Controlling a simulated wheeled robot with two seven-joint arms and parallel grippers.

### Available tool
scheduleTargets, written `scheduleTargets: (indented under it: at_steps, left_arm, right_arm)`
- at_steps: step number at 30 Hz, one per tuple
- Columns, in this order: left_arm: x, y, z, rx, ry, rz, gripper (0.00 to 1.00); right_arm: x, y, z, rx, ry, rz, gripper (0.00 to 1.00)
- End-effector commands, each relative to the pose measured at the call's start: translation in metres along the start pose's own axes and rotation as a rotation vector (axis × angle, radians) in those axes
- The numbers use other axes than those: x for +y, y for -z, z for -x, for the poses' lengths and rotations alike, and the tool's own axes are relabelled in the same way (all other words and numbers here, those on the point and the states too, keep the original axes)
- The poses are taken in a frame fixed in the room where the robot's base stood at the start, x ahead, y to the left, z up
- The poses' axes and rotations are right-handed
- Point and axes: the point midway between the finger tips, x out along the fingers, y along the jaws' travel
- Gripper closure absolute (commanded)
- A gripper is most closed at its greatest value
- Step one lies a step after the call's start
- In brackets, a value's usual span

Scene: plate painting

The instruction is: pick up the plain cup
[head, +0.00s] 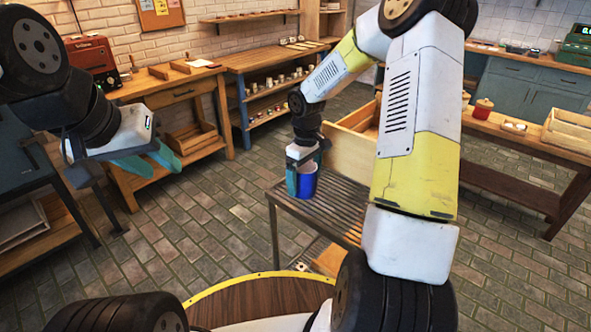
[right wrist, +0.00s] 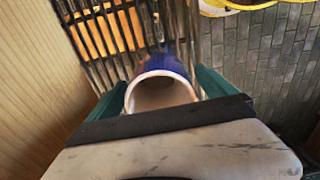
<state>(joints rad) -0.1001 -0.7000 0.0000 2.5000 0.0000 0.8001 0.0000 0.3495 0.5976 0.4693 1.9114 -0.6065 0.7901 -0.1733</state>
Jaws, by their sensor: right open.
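A blue cup (head: 306,183) stands on a dark slatted stand in the middle of the head view. In the right wrist view the cup (right wrist: 161,69) shows a blue outside, a white rim and a pale inside, with its mouth toward the camera. My right gripper (head: 303,181) is at the cup, with its teal fingers open on either side of it; the right wrist view shows the fingers (right wrist: 164,97) apart, with the cup between them. I cannot tell whether either finger touches it. My left gripper (head: 153,163) is at the left, away from the cup, its teal fingers apart and empty.
The slatted stand (head: 335,212) has a wooden box (head: 352,152) beside the cup. A workbench (head: 170,88) and shelves of small cups stand behind. A bench with red-lidded jars (head: 483,108) is at the right. Stone floor lies open around the stand.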

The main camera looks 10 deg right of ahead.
Motion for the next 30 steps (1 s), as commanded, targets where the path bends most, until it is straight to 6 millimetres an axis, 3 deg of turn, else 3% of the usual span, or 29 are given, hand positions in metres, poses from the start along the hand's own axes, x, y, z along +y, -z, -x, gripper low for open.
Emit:
scheduleTargets:
  at_steps: [2, 13, 23, 30]
  left_arm:
    - [0.0, 0.0, 0.0, 0.0, 0.0, 0.0, 0.64]
    - [0.0, 0.0, 0.0, 0.0, 0.0, 0.0, 0.64]
    - [0.0, 0.0, 0.0, 0.0, 0.0, 0.0, 0.64]
    - [0.0, 0.0, 0.0, 0.0, 0.0, 0.0, 0.64]
  right_arm:
    - [0.0, 0.0, 0.0, 0.0, 0.0, 0.0, 0.12]
    - [0.0, 0.0, 0.001, 0.0, 0.0, 0.0, 0.84]
    - [0.001, 0.0, 0.004, 0.001, -0.002, 0.0, 0.84]
    - [0.001, 0.001, 0.028, 0.003, -0.004, -0.001, 0.84]
